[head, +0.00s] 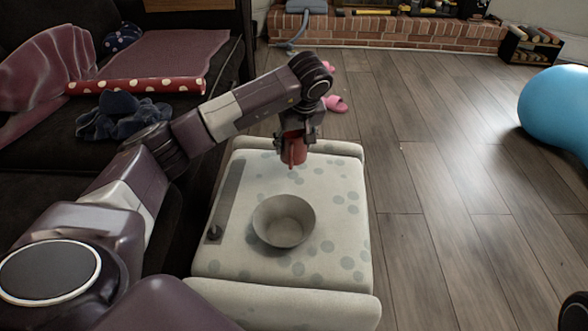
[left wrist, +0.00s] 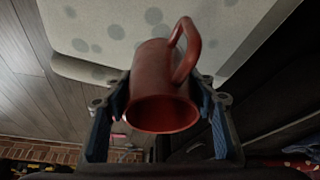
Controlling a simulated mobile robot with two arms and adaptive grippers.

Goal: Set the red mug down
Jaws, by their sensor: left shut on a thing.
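The red mug (head: 293,150) is in my left gripper (head: 297,138), over the far part of a pale, spotted, padded stool (head: 330,255). In the left wrist view the mug (left wrist: 160,90) sits between the two blue-padded fingers of the gripper (left wrist: 162,115), with its open mouth towards the camera and its handle towards the stool top (left wrist: 110,30). The gripper is shut on the mug. I cannot tell whether the mug touches the stool top. My right gripper is not in view.
A grey bowl (head: 284,221) stands on the stool, nearer than the mug. A grey strip (head: 226,200) lies along the stool's left side. A dark sofa (head: 60,145) with cloths is at left. Pink slippers (head: 336,104) and a blue ball (head: 555,108) are on the floor.

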